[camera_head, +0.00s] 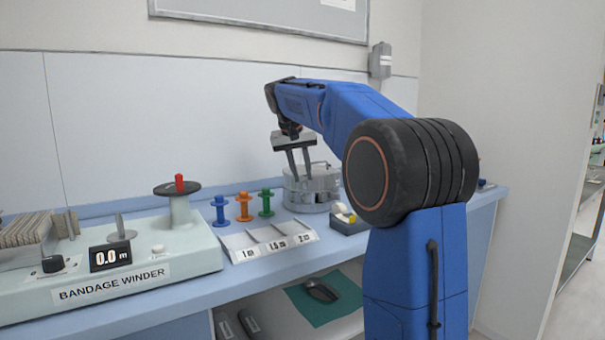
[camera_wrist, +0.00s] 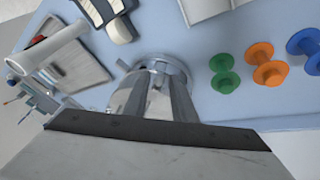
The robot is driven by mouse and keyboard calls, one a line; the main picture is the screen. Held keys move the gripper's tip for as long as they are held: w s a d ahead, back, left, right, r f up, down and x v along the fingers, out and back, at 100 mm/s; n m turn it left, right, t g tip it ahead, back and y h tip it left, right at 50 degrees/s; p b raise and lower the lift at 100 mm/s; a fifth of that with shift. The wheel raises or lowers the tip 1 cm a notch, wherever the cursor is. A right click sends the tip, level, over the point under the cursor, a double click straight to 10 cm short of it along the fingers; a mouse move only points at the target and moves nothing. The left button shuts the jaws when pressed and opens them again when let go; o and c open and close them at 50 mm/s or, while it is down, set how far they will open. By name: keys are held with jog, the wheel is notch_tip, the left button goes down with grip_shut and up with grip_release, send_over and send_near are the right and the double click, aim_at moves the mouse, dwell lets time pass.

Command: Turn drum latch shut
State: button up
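A round metal drum (camera_head: 312,193) stands at the back of the blue counter, right of the coloured spools. It also shows in the wrist view (camera_wrist: 178,68), partly covered by my fingers. A small tab (camera_wrist: 123,64) sticks out from its rim there; I cannot tell whether this is the latch or how it is set. My gripper (camera_head: 303,176) points down at the drum, its fingertips at about the height of the drum's top. The two fingers stand apart with a gap between them, and I see nothing held. Whether they touch the drum is unclear.
A bandage winder (camera_head: 110,265) fills the counter's left. Blue, orange and green spools (camera_head: 244,207) stand behind a labelled white tray (camera_head: 268,240). A tape dispenser (camera_head: 347,220) sits close in front of the drum. The wall is close behind the drum.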

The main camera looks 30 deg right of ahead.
jog(key=shift+o, duration=0.3)
jog(key=v, duration=1.7)
jog(key=shift+r, duration=0.25)
jog(key=shift+a, duration=0.1)
jog(key=s+a+f+n+y, duration=0.1)
jog(key=s+a+f, duration=0.3)
jog(key=s+f, duration=0.8)
jog(key=s+a+f+n+t+y, duration=0.1)
jog(key=s+a+f+n, duration=0.2)
jog(key=s+f, duration=0.9)
jog(key=s+a+f+n+t+y, duration=0.1)
jog(key=s+a+f, duration=0.3)
jog(key=s+f, duration=0.9)
notch_tip(320, 180, down, 7)
jog(key=shift+a+r+n+y, duration=0.2)
jog(key=shift+a+n+y, duration=0.25)
jog(key=shift+n, duration=0.25)
